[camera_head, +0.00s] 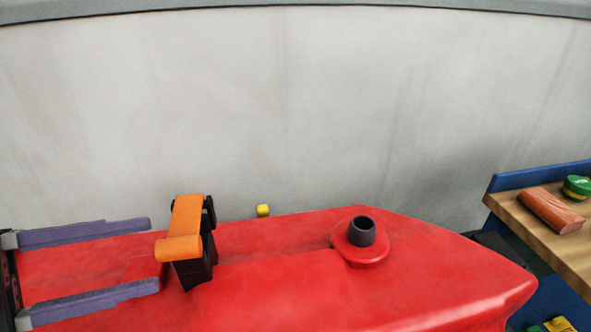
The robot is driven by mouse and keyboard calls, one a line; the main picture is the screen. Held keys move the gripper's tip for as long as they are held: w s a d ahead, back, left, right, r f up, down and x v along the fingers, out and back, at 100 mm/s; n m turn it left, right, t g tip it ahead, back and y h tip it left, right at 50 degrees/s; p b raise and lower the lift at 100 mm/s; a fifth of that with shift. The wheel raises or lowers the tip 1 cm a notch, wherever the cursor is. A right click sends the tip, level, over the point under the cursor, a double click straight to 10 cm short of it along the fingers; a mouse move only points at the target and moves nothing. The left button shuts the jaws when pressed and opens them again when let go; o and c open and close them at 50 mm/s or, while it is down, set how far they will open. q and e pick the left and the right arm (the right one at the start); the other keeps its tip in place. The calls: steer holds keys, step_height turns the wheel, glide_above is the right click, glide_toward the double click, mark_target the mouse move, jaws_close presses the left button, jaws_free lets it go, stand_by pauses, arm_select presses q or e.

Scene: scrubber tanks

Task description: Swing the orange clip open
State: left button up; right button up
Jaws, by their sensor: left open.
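The orange clip (184,228) sits on a black bracket (196,270) on top of the red tank (440,270), left of the middle. Its curved front end hangs over the bracket's left side. My left gripper (155,254) comes in from the left with its two purple fingers spread wide and nothing between them but the view of the red surface. Its fingertips end just left of the clip, one behind and one in front of it. I cannot tell whether they touch it. My right gripper is not in view.
A dark round spout (362,231) stands on the tank right of the clip. At the right, a wooden shelf (508,204) with blue edging holds a reddish block (551,209) and a green round item (577,187). A grey wall stands behind.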

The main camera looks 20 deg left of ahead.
mark_target(186, 224)
arm_select(q)
steer(key=x, duration=0.8)
steer(key=shift+w+d, duration=0.15)
jaws_close()
steer(key=shift+f, duration=0.15)
stand_by(1.0)
